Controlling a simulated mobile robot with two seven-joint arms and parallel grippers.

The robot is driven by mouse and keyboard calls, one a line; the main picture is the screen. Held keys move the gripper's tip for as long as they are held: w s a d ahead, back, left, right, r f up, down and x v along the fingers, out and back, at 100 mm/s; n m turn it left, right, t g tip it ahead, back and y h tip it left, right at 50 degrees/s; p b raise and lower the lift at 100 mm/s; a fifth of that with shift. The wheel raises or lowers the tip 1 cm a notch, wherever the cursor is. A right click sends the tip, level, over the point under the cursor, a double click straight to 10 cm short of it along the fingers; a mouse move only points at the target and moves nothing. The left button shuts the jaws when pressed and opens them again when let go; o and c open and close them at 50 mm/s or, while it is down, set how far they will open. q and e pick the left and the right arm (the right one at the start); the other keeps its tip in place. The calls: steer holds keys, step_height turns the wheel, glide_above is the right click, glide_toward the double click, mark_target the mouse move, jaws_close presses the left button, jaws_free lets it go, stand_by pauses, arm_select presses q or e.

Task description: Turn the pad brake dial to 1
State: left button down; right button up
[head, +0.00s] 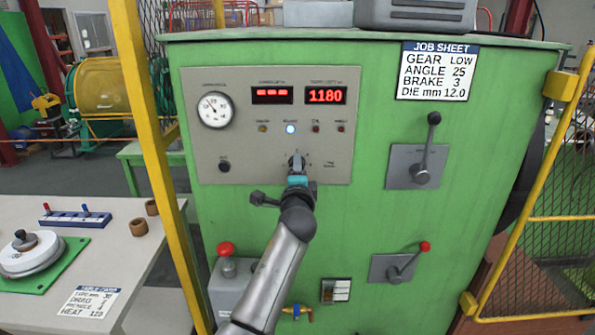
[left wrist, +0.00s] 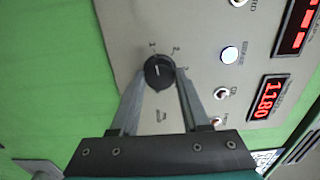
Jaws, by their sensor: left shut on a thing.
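The pad brake dial (head: 296,159) is a small black knob low on the grey control panel (head: 335,168) of the green machine. In the left wrist view the dial (left wrist: 159,71) sits between my two fingertips, with small numerals around it and a pale pointer mark on its face. The numeral it points at is too small to tell. My left gripper (head: 297,168) is shut on the dial, its fingers on either side. The gripper hides part of the dial's surround in the head view. My right gripper is not in view.
The panel has a gauge (head: 215,110), a red display reading 1180 (head: 325,95) and a lit lamp (head: 290,128). A job sheet (head: 436,71) shows BRAKE 3. Levers (head: 421,172) stand to the right. A yellow post (head: 150,150) and a table (head: 120,225) are at left.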

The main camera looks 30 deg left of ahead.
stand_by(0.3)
arm_select(q)
steer(key=shift+c, duration=1.9)
jaws_free()
steer(key=v, duration=1.5)
steer(key=shift+s, duration=0.2)
